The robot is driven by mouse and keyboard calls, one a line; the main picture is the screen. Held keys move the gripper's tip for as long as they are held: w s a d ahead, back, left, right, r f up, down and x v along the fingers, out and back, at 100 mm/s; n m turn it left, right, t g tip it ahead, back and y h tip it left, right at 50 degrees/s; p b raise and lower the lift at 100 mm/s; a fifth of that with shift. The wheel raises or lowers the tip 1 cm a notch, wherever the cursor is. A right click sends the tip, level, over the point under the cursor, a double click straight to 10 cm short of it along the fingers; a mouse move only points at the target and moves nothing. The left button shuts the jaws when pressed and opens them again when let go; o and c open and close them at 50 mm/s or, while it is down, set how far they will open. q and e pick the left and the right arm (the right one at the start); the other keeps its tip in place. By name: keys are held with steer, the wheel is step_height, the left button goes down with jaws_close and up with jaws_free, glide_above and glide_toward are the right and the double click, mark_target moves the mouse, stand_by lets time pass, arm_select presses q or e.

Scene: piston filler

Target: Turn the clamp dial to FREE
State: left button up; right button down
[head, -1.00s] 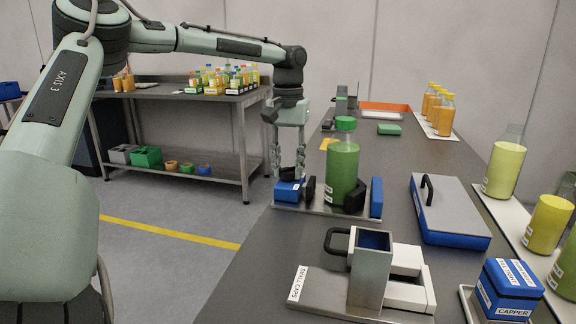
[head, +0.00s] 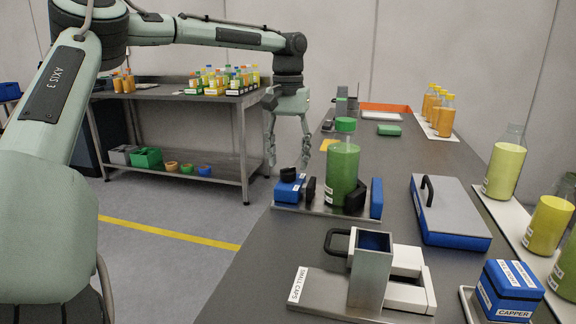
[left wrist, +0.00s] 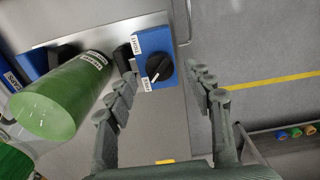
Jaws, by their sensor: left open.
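The clamp dial is a black round knob (left wrist: 159,68) with a white pointer line on a blue block (left wrist: 152,42). It also shows in the head view as a dark knob (head: 289,174). The pointer slants down toward the lower small white label (left wrist: 146,86); another label (left wrist: 130,46) sits higher. I cannot read either label surely. A green bottle (head: 343,172) stands upright in the clamp fixture, between dark jaws. My left gripper (head: 289,163) is open and empty, its fingers spread behind and above the dial, apart from it. My right gripper is out of view.
The small caps holder (head: 369,270) stands on the bench in front, with a blue box with a grey lid (head: 449,211) to the right. A blue capper block (head: 508,290) stands at the front right. Open floor lies left of the bench.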

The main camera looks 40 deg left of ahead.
mark_target(288, 171)
arm_select(q)
step_height(288, 171, up, 10)
steer(key=shift+f, duration=0.25)
stand_by(0.6)
